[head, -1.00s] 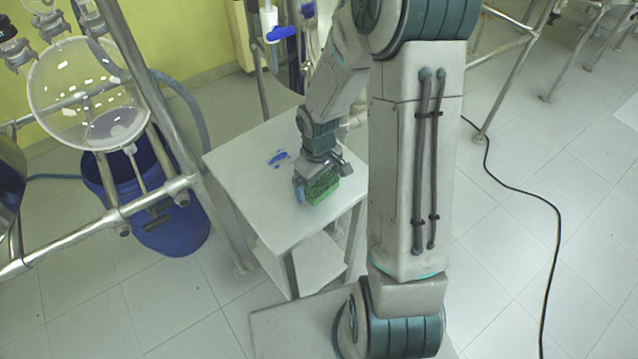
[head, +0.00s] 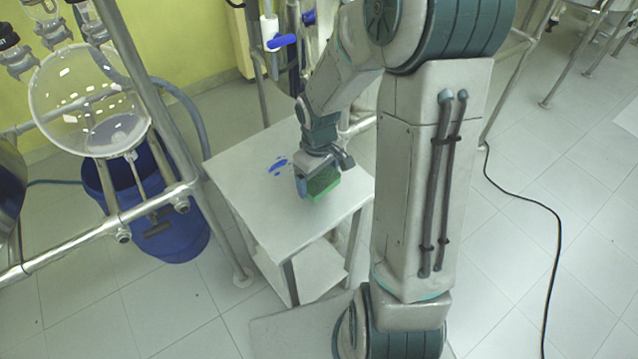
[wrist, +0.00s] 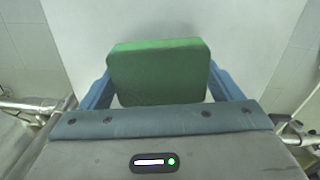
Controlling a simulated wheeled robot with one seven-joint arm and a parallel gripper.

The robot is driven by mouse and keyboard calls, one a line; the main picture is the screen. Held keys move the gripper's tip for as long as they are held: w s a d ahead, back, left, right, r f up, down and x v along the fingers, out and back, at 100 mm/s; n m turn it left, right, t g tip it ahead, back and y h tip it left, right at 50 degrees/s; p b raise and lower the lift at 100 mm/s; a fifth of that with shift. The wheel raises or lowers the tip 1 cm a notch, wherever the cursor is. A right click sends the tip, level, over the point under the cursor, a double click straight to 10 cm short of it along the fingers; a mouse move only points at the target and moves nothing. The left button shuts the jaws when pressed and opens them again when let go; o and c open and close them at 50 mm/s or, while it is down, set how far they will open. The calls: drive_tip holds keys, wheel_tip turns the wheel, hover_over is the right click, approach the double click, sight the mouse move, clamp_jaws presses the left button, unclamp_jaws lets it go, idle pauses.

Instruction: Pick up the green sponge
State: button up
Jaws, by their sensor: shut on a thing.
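The green sponge (head: 324,183) is held over the small white table (head: 240,165). My gripper (head: 316,188) is shut on it. In the wrist view the sponge (wrist: 160,70) sits between the two blue fingers of my gripper (wrist: 158,88), with one finger at each side. The white tabletop lies behind the sponge there. I cannot tell exactly how far the sponge is above the tabletop.
A metal frame with a round glass vessel (head: 90,100) and a blue bin (head: 165,235) stands at left. A black cable (head: 540,200) lies on the open floor at right.

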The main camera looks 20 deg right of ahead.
drive_tip(key=s+d+r, duration=0.3)
drive_tip(key=s+r, duration=0.3)
drive_tip(key=s, duration=0.5)
drive_tip(key=shift+s+r+p, duration=0.15)
drive_tip(key=shift+r+p, duration=0.15)
drive_tip(key=shift+o, duration=0.4)
